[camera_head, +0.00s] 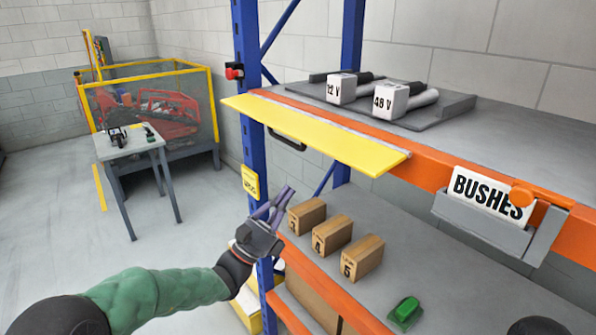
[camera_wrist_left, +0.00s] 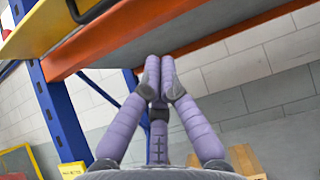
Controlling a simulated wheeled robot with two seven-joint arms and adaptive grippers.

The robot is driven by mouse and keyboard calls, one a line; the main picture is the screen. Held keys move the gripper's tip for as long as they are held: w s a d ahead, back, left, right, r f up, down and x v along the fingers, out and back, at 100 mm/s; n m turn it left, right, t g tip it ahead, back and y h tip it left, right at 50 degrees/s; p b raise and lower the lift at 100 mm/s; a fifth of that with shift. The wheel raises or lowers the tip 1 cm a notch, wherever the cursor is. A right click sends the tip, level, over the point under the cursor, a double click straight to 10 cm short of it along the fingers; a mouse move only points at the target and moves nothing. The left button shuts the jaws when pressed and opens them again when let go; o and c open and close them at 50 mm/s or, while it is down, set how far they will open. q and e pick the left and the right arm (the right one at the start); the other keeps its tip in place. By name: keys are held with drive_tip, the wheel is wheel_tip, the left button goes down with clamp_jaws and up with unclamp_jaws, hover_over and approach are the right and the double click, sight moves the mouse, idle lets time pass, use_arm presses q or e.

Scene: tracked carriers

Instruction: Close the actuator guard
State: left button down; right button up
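The actuator guard seems to be the yellow panel (camera_head: 315,132) along the front edge of the upper shelf. It sticks out from the shelf, roughly flat, with a black handle (camera_head: 287,138) below its left part. Behind it, two actuators with white blocks, one (camera_head: 341,89) marked with a partly legible voltage and one (camera_head: 391,101) marked 48 V, lie in a grey tray (camera_head: 440,112). My left gripper (camera_head: 287,196) is below the panel, apart from it and the handle. Its purple fingertips meet with nothing between them, as the left wrist view shows (camera_wrist_left: 160,85). My right gripper is out of view.
An orange beam (camera_head: 428,178) and a blue post (camera_head: 248,120) frame the rack. A BUSHES sign (camera_head: 490,196) hangs at right. Several cardboard boxes (camera_head: 333,236) and a green item (camera_head: 405,311) stand on the lower shelf. A small table (camera_head: 120,150) is far left, with open floor before it.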

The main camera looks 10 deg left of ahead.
sight(290, 130)
use_arm(q)
wheel_tip(290, 130, up, 8)
drive_tip(key=w+d+b, duration=0.1)
drive_tip(key=w+d, duration=0.1)
drive_tip(key=w, duration=0.1)
drive_tip(key=shift+b, duration=0.4)
drive_tip(key=shift+d+r, duration=0.1)
drive_tip(key=shift+r, duration=0.05)
